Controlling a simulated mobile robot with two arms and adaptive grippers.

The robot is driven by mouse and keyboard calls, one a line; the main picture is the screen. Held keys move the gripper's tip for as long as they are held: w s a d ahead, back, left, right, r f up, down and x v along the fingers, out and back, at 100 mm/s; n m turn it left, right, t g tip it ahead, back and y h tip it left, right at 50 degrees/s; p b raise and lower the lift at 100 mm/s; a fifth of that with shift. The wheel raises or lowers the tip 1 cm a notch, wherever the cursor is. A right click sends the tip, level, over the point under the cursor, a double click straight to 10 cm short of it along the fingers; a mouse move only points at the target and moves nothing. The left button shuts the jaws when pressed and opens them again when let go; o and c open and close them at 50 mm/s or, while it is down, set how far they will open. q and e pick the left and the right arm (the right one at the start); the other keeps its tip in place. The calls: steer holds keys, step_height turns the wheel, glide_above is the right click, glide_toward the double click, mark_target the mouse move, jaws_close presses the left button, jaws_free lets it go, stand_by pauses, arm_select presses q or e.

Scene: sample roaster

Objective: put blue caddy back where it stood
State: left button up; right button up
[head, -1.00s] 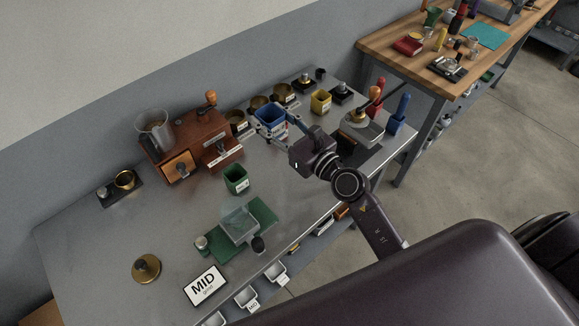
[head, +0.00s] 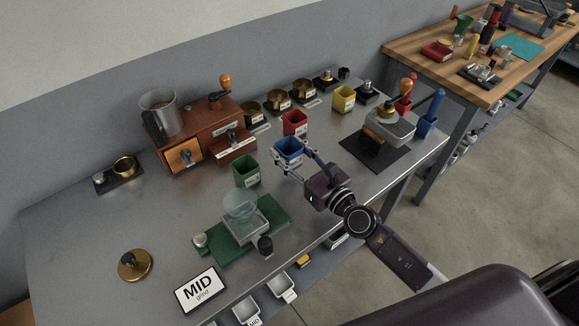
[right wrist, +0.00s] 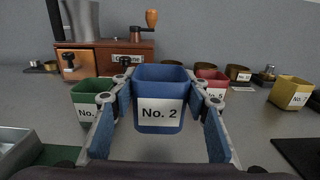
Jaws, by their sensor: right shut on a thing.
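The blue caddy (head: 288,152), labelled No. 2, is between the fingers of my right gripper (head: 294,160) over the steel table. In the right wrist view the blue caddy (right wrist: 160,113) is upright, with a finger of the right gripper (right wrist: 160,92) on each side, shut on it. I cannot tell whether its base touches the table. The green caddy (head: 246,172) is to its left and the red caddy (head: 295,123) is behind it. My left gripper is not in view.
A yellow caddy (head: 343,99) stands at the back right. The wooden grinder box (head: 205,135) is at the back left. Bare steel lies around the blue caddy.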

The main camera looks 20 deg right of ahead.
mark_target(296, 168)
steer(key=shift+f+b, duration=1.3)
steer(key=shift+f, duration=0.7)
steer(key=shift+f+b, duration=0.25)
steer(key=shift+b, duration=0.05)
steer(key=o, duration=1.3)
steer(key=shift+r, duration=0.15)
